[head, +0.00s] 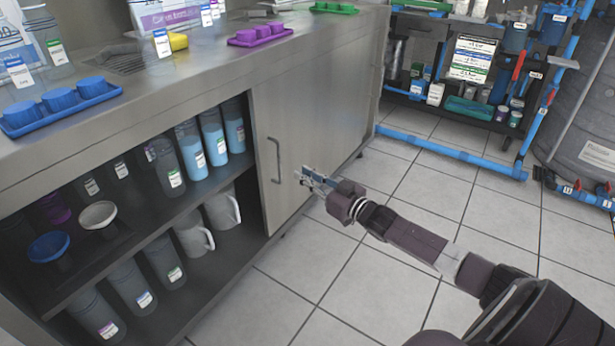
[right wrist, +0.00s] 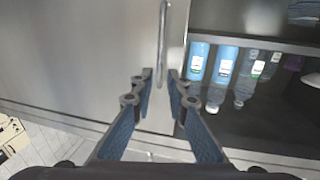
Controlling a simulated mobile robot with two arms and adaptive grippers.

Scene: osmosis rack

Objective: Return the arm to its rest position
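My right arm reaches in from the lower right of the head view. Its gripper (head: 305,177) is in front of the cabinet door, to the right of the vertical door handle (head: 276,160). In the right wrist view the gripper (right wrist: 160,74) is open, with a gap between its two fingers and nothing held. The metal handle (right wrist: 163,30) shows ahead of the gap, its lower end near the fingertips; I cannot tell the exact distance. The door (head: 325,110) covers the cabinet's right part, and the left shelves are exposed. My left gripper is not in view.
Bottles (head: 192,150), mugs (head: 222,208) and funnels (head: 97,215) stand on the open shelves. The countertop (head: 190,68) holds coloured trays and bottles. A blue-framed rack (head: 460,155) and a grey tank (head: 590,110) stand at the back right. The tiled floor (head: 345,285) is clear.

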